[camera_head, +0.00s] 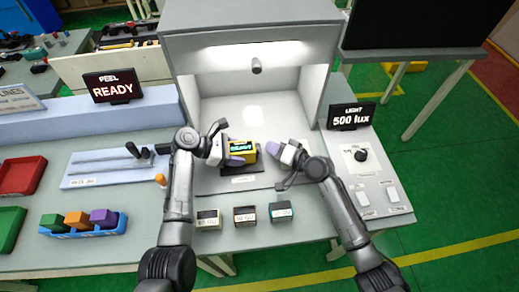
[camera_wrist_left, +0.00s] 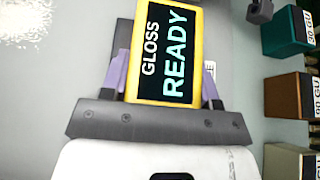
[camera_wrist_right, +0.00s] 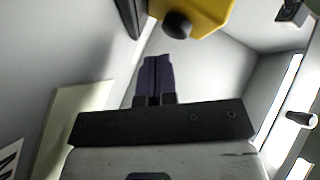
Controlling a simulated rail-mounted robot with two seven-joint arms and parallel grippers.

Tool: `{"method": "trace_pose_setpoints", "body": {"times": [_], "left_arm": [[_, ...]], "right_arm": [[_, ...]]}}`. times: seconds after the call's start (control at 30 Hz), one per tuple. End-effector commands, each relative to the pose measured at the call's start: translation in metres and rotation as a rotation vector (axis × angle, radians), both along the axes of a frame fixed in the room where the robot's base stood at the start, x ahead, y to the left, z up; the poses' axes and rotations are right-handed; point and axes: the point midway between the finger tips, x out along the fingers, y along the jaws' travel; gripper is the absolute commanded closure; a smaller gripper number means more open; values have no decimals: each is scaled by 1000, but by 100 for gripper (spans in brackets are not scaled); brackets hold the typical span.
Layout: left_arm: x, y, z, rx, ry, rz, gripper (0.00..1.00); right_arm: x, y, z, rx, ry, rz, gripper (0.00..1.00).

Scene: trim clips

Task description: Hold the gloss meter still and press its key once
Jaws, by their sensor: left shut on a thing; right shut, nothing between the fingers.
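The yellow gloss meter (camera_head: 242,150) stands on a dark pad (camera_head: 240,168) in front of the light booth. Its screen reads GLOSS READY in the left wrist view (camera_wrist_left: 166,55). My left gripper (camera_head: 237,152) is shut on the meter, with a purple finger on each side of it. My right gripper (camera_head: 274,148) is shut and empty, just right of the meter and apart from it. In the right wrist view, its closed fingertips (camera_wrist_right: 155,62) are below a dark round key (camera_wrist_right: 177,25) on the yellow body.
Several sample blocks (camera_head: 245,214) stand in a row on the table's front part. A light booth (camera_head: 250,70) rises behind the meter. A knob panel (camera_head: 361,156) lies to the right, and a blue tray of colored blocks (camera_head: 85,230) to the left.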

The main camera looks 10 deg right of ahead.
Motion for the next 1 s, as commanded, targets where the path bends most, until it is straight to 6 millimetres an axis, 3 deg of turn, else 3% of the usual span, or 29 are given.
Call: {"method": "trace_pose_setpoints", "body": {"times": [1.0], "left_arm": [[0, 1, -2, 3, 3, 1, 58]], "right_arm": [[0, 10, 0, 0, 0, 0, 100]]}}
